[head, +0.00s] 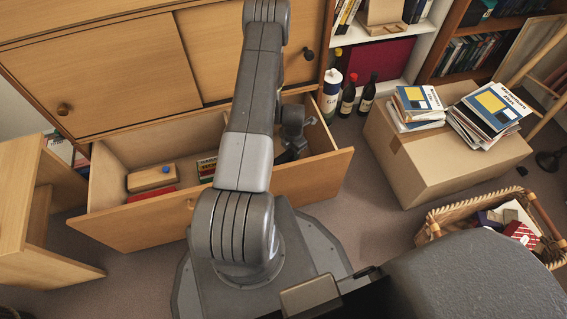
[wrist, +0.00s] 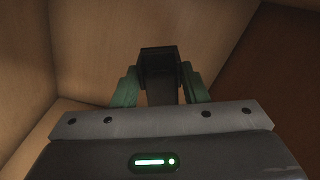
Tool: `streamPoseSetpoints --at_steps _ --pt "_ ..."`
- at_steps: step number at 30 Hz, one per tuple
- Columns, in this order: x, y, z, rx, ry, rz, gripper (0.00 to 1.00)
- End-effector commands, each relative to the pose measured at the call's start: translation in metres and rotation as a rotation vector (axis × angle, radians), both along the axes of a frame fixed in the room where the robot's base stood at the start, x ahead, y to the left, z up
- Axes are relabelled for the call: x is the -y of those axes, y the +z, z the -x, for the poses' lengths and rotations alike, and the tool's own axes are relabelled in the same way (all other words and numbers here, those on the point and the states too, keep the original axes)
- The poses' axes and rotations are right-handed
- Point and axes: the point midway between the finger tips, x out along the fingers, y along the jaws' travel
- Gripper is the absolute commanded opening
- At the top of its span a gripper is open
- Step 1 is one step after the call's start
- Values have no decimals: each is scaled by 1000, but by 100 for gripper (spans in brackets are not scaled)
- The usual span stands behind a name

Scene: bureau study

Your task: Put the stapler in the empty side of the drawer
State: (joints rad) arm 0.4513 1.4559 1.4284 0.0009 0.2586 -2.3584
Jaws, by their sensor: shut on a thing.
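The drawer (head: 125,226) is pulled open below the cabinet. Its left part holds a wooden block with a blue knob (head: 151,178), a flat red thing (head: 151,194) and a small stack of coloured things (head: 207,168) near the middle, partly behind my arm. My gripper (head: 290,152) is low inside the right part of the drawer, mostly hidden by my arm and the drawer front. In the wrist view my gripper (wrist: 160,88) is shut on a dark thing, seemingly the stapler (wrist: 160,60), between its greenish fingers. Wooden drawer walls (wrist: 95,40) surround it closely.
A cardboard box (head: 440,160) with books (head: 488,110) stands at the right, a wicker basket (head: 440,213) in front of it. Bottles (head: 348,97) stand by the shelf. An open wooden cabinet part (head: 22,190) is at the left of the drawer.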

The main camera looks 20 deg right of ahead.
Motion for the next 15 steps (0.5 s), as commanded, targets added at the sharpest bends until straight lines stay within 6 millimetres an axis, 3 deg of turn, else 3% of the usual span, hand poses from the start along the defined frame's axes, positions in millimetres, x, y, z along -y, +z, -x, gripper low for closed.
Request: streamPoseSetpoints --at_steps 3,15 --pt "0 -28 0 0 0 0 12" --pt "0 -75 0 0 0 0 12"
